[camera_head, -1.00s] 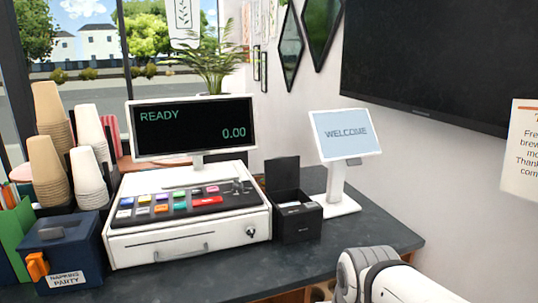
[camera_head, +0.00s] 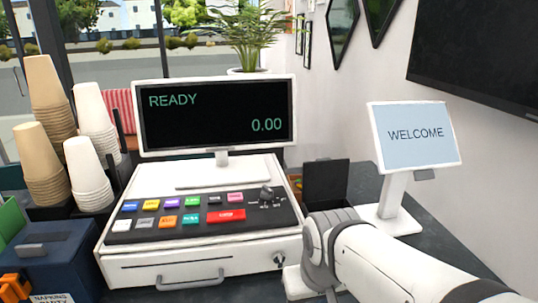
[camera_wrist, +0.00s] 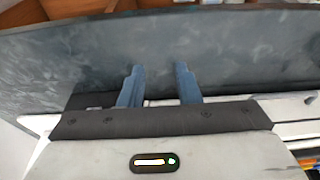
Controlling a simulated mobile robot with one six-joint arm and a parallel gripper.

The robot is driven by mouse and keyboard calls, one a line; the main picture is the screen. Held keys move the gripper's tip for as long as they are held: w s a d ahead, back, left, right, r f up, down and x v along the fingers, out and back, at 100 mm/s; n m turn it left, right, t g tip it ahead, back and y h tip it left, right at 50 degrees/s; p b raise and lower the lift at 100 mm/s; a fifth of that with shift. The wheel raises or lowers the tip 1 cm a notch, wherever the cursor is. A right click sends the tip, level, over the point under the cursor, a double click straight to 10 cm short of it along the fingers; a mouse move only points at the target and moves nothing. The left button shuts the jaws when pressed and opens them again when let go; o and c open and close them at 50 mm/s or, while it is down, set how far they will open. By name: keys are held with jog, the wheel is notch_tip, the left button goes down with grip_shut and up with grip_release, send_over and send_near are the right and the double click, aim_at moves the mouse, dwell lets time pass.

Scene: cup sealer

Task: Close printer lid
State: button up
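The printer's black lid (camera_head: 326,181) stands upright and open in the head view, just right of the cash register. The dark grey countertop lies beyond the fingertips in that view. In the head view my arm covers the place in front of the lid, and the fingers cannot be made out there.
The white cash register (camera_head: 205,255) with its display (camera_head: 216,115) stands left of the printer. A tablet (camera_head: 416,137) reading WELCOME stands on its right. Stacked cups (camera_head: 88,172) and a dark blue napkin box (camera_head: 50,258) are at the left.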

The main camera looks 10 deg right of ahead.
jog(key=g+h+p, duration=0.1)
jog(key=h+p, duration=0.3)
jog(key=h, duration=1.1)
send_near(316, 161)
jog(key=shift+w+d+f, duration=0.25)
jog(key=shift+d+f, duration=0.05)
jog(key=shift+d, duration=0.25)
jog(key=shift+w+d+f, duration=0.2)
jog(key=shift+d+f, duration=0.1)
jog(key=shift+d, duration=0.25)
jog(key=w+f+n+g+h+b, duration=0.1)
jog(key=w+f+h, duration=0.1)
jog(key=shift+h+b, duration=0.3)
jog(key=shift+w+f+g, duration=0.2)
jog(key=shift+f+g, duration=0.1)
jog(key=shift+d+r, duration=0.15)
jog(key=d+p, duration=0.1)
jog(key=d, duration=0.6)
jog(key=shift+s+r+p, duration=0.1)
jog(key=shift+s+p, duration=0.1)
jog(key=shift+p, duration=0.15)
jog(key=shift+d, duration=0.5)
